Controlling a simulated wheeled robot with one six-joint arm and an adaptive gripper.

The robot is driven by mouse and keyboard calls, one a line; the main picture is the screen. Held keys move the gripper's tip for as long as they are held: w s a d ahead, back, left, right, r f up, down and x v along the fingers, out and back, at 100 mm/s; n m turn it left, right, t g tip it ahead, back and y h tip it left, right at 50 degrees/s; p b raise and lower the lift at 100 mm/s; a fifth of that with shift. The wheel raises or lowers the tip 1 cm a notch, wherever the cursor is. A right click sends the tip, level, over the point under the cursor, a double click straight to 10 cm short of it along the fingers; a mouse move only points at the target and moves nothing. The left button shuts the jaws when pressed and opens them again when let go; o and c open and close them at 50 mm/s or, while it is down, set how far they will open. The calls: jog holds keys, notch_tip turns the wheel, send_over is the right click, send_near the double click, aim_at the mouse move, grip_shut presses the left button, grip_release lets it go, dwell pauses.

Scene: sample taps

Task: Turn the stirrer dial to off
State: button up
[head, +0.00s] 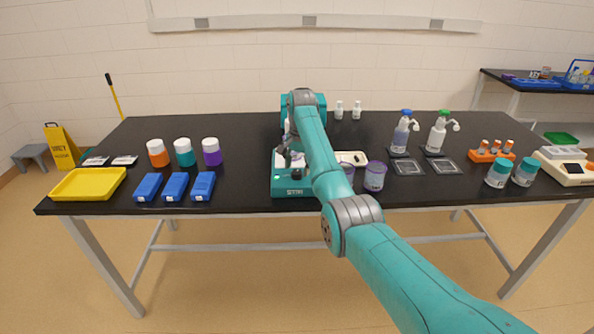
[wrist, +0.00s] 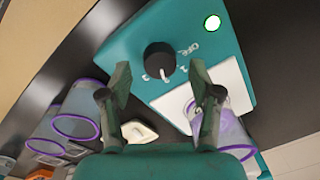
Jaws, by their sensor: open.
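The stirrer is a teal box (head: 292,190) at the front middle of the bench, partly hidden by my arm in the head view. In the wrist view its teal top (wrist: 190,20) carries a round black dial (wrist: 159,58) with a white pointer mark. The mark points toward the bottom of the picture, away from the OFF label (wrist: 188,49) at the dial's right. A light (wrist: 212,22) beside it glows whitish green. My gripper (wrist: 160,80) is open and empty, its fingers either side of the dial's lower part in the picture; contact cannot be told.
Other purple-rimmed beakers (wrist: 76,125) stand close by, also in the head view (head: 375,176). Blue boxes (head: 175,187) lie left of the stirrer; spray bottles (head: 402,132) stand right.

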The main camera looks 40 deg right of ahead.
jog(key=shift+f, duration=0.85)
jog(key=c, duration=1.1)
jog(key=shift+c, duration=0.2)
